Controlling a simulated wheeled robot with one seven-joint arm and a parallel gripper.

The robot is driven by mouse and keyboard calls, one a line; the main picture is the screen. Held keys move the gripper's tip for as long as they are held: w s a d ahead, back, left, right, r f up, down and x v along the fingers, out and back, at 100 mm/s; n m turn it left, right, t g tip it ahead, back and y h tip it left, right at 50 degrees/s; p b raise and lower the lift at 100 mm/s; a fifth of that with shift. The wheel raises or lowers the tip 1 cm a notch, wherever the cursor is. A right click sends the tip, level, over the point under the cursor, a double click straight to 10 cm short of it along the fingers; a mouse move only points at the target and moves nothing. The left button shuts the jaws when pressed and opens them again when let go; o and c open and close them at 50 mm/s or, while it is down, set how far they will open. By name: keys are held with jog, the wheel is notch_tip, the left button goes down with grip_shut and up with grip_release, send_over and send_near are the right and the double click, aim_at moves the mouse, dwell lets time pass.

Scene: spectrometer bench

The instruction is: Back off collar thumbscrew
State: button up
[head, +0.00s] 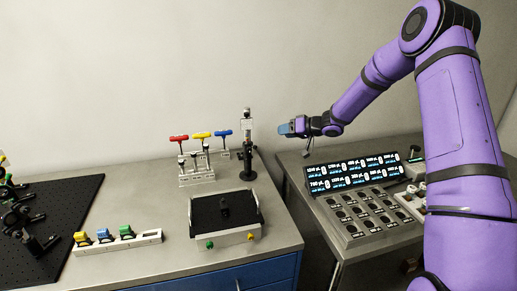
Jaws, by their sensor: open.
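A dark upright post (247,160) with a wider black base stands at the back right of the left bench. A pale block (245,127) sits near its top. A collar with a thumbscrew is too small to make out on it. My gripper (287,129) is at the end of the purple arm, just right of the post's upper part, with its blue-grey tip pointing left at it. A gap seems to show between them. My gripper is open, and I see nothing held in it.
Red (178,137), yellow (201,134) and blue (223,133) T-handled tools stand in a rack left of the post. A black-topped tray (226,236) lies in front. A black breadboard (50,205) is far left. A display panel (351,173) and button box (360,213) fill the right bench.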

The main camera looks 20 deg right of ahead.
aim_at(256, 148)
notch_tip(256, 148, down, 6)
jog(key=r+g+y, duration=0.1)
jog(key=y, duration=0.2)
jog(key=x, duration=1.1)
jog(key=shift+s+a+f, duration=0.1)
jog(key=shift+a+f, duration=0.25)
jog(key=shift+f, duration=0.05)
grip_shut()
